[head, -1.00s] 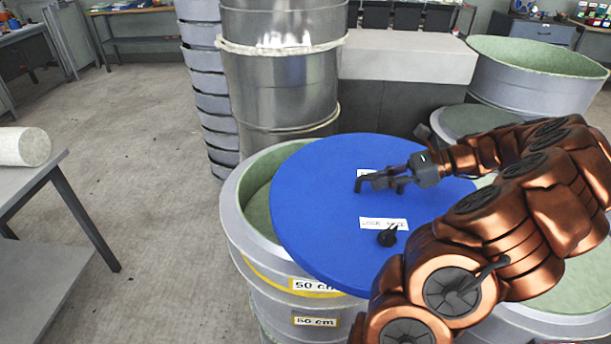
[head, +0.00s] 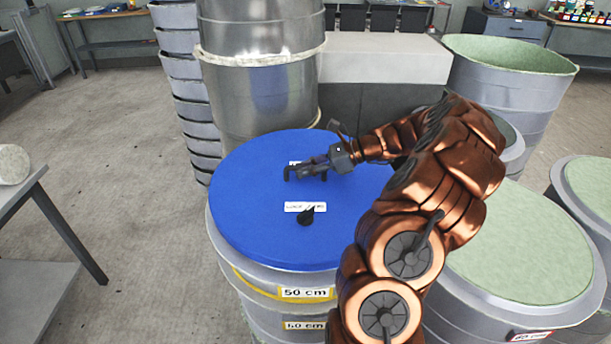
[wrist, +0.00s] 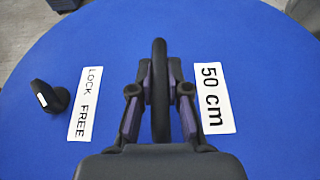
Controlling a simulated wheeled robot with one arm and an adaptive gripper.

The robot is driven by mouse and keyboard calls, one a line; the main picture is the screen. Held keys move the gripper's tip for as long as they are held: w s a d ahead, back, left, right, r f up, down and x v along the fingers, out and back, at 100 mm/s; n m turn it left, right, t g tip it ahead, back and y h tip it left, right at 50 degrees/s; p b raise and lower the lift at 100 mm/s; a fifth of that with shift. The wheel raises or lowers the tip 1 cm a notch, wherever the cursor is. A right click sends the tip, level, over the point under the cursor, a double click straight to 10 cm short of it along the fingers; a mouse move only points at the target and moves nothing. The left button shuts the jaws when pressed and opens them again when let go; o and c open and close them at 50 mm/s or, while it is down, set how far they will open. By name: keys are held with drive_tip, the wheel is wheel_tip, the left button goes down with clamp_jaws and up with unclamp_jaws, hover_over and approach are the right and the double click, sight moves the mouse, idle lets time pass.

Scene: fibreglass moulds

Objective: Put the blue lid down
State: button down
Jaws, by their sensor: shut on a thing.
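The round blue lid (head: 258,219) lies over the top of the grey mould marked 50 cm (head: 262,290), covering its opening. In the head view its edge follows the mould's rim closely; the right side is hidden behind my arm. My gripper (head: 303,170) is above the middle of the lid. In the wrist view the lid (wrist: 250,60) fills most of the picture, and my gripper (wrist: 160,100) is shut on its dark upright handle (wrist: 160,60). A black knob (wrist: 48,97) stands beside a "LOCK FREE" label (wrist: 86,103), with a "50 cm" label on the other side.
A tall metallic mould stack (head: 262,95) stands just behind the lid. A green-lined mould marked 60 cm (head: 515,245) is at the right, with a large open mould (head: 505,85) behind. A table (head: 40,225) is at the left. Floor is free between.

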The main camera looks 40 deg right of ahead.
sight(305, 179)
drive_tip(key=shift+w+f+p, duration=0.15)
drive_tip(key=shift+f+p, duration=0.4)
drive_tip(key=shift+f, duration=1.2)
drive_tip(key=c, duration=1.1)
unclamp_jaws()
drive_tip(key=shift+c, duration=0.2)
drive_tip(key=b+v, duration=0.2)
drive_tip(key=v, duration=0.9)
drive_tip(key=shift+f+b, duration=0.1)
drive_tip(key=shift+b, duration=0.25)
drive_tip(key=shift+s+d+r, duration=0.25)
drive_tip(key=shift+s+d, duration=0.05)
drive_tip(key=shift+s, duration=0.15)
